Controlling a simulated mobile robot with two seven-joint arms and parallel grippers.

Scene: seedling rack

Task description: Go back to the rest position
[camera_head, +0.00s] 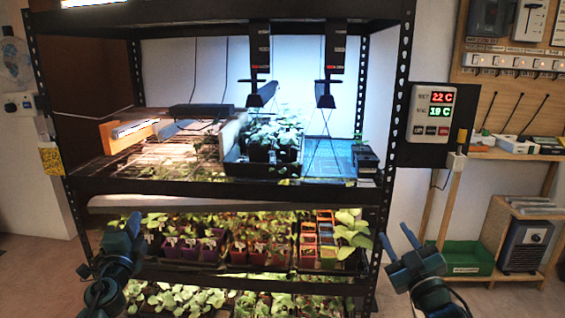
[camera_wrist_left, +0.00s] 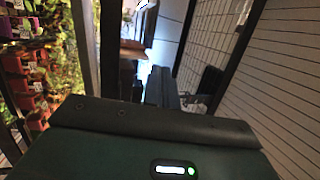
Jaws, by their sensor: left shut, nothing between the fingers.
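My left gripper (camera_head: 127,222) is at the left front of the rack, shut and empty. It stands in front of the shelf of potted seedlings, apart from the pots as far as I can tell. My right gripper (camera_head: 396,243) is at the right, in front of the rack's right post. Its two fingers are spread apart with nothing between them. In the left wrist view a dark housing with a small green light fills the lower part, and the fingertips cannot be made out there.
The black rack (camera_head: 210,189) holds a tray of seedlings (camera_head: 262,137) on its upper shelf and several potted seedlings below. A thermostat panel (camera_head: 432,115) is on its right side. A green crate (camera_head: 467,260) stands at right. The floor in front is clear at left.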

